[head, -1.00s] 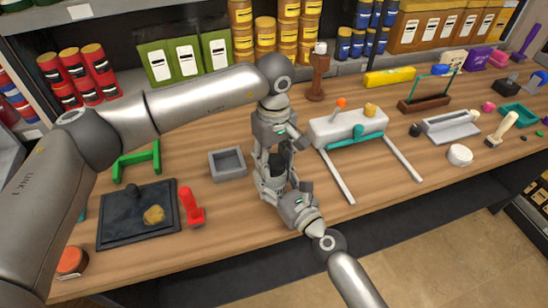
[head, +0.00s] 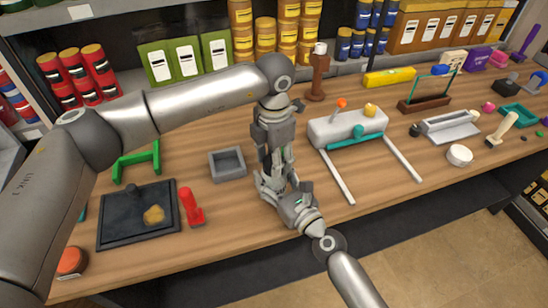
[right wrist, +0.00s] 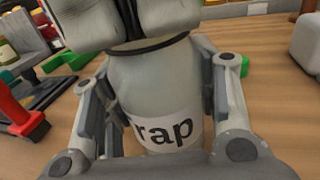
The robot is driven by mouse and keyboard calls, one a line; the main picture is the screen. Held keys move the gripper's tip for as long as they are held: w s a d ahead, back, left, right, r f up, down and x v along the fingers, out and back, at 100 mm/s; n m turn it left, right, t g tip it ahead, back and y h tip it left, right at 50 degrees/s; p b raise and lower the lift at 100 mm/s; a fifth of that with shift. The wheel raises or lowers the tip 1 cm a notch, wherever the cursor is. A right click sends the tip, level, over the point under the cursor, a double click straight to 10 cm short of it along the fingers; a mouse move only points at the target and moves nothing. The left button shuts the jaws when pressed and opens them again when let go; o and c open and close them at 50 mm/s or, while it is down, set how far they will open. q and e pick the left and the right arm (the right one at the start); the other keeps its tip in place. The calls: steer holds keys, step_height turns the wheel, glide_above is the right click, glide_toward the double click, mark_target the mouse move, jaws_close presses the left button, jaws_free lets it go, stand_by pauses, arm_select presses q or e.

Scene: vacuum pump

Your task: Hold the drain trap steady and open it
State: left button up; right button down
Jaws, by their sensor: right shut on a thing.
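The drain trap is a pale grey, jar-shaped body (right wrist: 155,95) in the right wrist view. It has a white label, of which "rap" can be read, and a dark ring near its top. My right gripper (right wrist: 160,90) has its fingers on both sides of the body. In the head view the right gripper (head: 276,190) holds it from the front, at the table's front edge. My left gripper (head: 275,160) points down from above, its fingers close together at the trap's top. The left fingers hide the top, so their grip on it is unclear.
A grey square tray (head: 228,164) is left of the grippers. A red-handled tool (head: 190,207) and a black board (head: 138,215) lie farther left. A white machine with two rails (head: 347,128) stands close on the right. Bare wood lies between.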

arm_select(q)
steer(key=n, duration=1.8)
steer(key=shift+w+r+n, duration=0.1)
steer(key=shift+n, duration=0.2)
arm_select(e)
steer(key=shift+a, duration=0.1)
arm_select(q)
steer(key=n, duration=0.5)
steer(key=shift+r, duration=0.2)
steer(key=shift+r, duration=0.9)
steer(key=shift+r, duration=0.1)
